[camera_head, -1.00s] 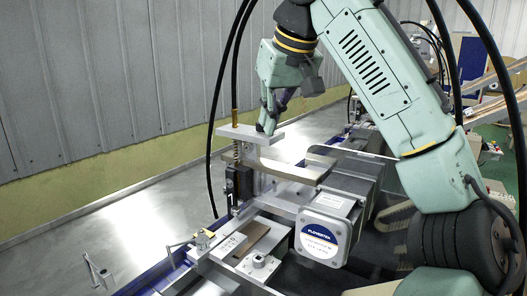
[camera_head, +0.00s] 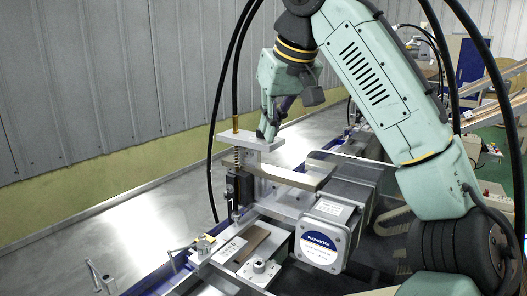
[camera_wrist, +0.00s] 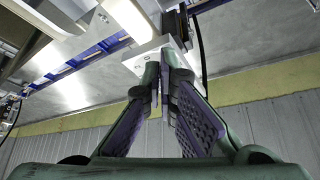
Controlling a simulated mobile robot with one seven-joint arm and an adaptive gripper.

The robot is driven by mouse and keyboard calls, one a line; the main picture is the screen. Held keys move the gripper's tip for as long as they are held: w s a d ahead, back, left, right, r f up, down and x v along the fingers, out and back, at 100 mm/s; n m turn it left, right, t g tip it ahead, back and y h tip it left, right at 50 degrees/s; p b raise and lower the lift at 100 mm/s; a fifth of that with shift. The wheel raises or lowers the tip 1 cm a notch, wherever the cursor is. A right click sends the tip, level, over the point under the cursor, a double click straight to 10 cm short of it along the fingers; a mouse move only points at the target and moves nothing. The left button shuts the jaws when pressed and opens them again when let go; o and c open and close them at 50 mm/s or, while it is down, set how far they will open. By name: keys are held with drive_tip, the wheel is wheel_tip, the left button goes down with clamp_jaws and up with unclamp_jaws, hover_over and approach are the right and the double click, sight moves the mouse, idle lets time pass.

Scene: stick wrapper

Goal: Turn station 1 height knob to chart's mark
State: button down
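My gripper (camera_head: 266,132) points down at the right end of a light grey plate (camera_head: 236,141) on top of the station's upright bracket. In the wrist view my gripper's two fingers (camera_wrist: 165,72) lean in, with their tips close together at the pale plate (camera_wrist: 146,63). No knob shows clearly at the tips; the fingers may hide it. I cannot tell whether they are closed on anything. A spring and a brass fitting (camera_head: 236,124) with a black cable are at the plate's left end. I cannot make out a chart with a mark.
A square motor housing (camera_head: 323,243) with a round blue and white label stands below right of the bracket. A small round metal fitting (camera_head: 260,266) sits on the bed. Black cables hang nearby. A corrugated wall (camera_head: 100,90) stands behind; the floor at left is clear.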

drive_tip(key=shift+s+d+f, duration=0.15)
drive_tip(key=shift+d+f, duration=0.05)
drive_tip(key=shift+d, duration=0.05)
idle(0.3)
wheel_tip(320, 180, up, 6)
idle(0.6)
drive_tip(key=shift+s+r, duration=0.1)
